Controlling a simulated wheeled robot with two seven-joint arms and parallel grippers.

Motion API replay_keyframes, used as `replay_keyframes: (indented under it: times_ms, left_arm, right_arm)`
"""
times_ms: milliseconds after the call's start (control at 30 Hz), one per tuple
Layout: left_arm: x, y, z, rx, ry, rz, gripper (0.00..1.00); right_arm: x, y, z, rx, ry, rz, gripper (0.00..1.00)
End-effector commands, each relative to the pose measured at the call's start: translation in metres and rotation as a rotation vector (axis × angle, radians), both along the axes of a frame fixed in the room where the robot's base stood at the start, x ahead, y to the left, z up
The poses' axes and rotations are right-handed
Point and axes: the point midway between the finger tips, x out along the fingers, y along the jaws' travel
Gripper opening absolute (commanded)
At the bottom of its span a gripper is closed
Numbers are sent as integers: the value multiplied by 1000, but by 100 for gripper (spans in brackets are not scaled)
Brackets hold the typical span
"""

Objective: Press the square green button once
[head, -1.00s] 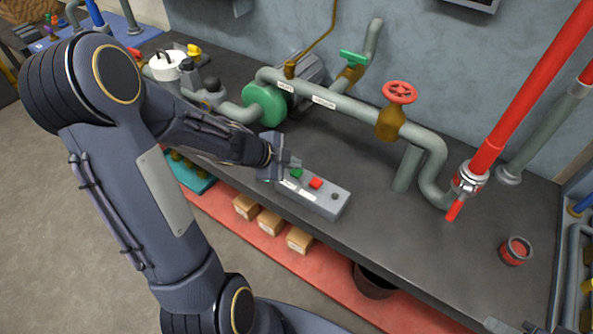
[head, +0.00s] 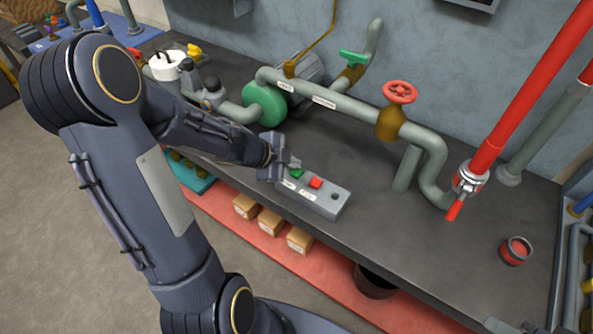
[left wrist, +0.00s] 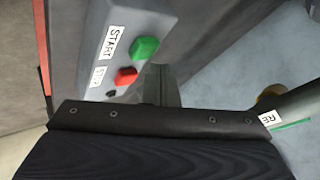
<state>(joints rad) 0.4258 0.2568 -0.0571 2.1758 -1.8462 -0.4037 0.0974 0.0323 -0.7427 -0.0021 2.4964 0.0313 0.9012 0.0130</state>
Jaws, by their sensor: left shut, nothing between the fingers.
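The square green button (head: 297,174) sits on a grey control box (head: 318,202) on the dark bench. In the left wrist view the green button (left wrist: 144,48) is beside a white label reading START. A red button (head: 316,183) is next to it, with a small dark round part (head: 334,196) further along. My left gripper (head: 293,164) is shut and empty, its tips just above and beside the green button. Whether they touch it I cannot tell. In the left wrist view the fingers (left wrist: 161,86) are partly hidden by the gripper body. My right gripper is not in view.
Grey pipes with a green valve handle (head: 353,58) and a red valve wheel (head: 399,92) run behind the box. A red pipe (head: 512,110) leans at the right, near a small red pot (head: 515,250). Bench space right of the box is clear.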

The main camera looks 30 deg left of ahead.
Motion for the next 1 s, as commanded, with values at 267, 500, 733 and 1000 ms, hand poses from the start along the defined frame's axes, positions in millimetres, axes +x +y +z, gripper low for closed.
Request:
replay_keyframes:
  times_ms: [267,500,733,1000]
  left_arm:
    - [0,0,-7,0,0,0,0]
    - [0,0,-7,0,1,-1,0]
    - [0,0,-9,0,1,-1,0]
    - [0,0,-13,-1,1,0,0]
  right_arm:
    - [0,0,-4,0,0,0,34]
    - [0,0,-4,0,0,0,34]
    - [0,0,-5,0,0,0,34]
    - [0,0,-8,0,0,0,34]
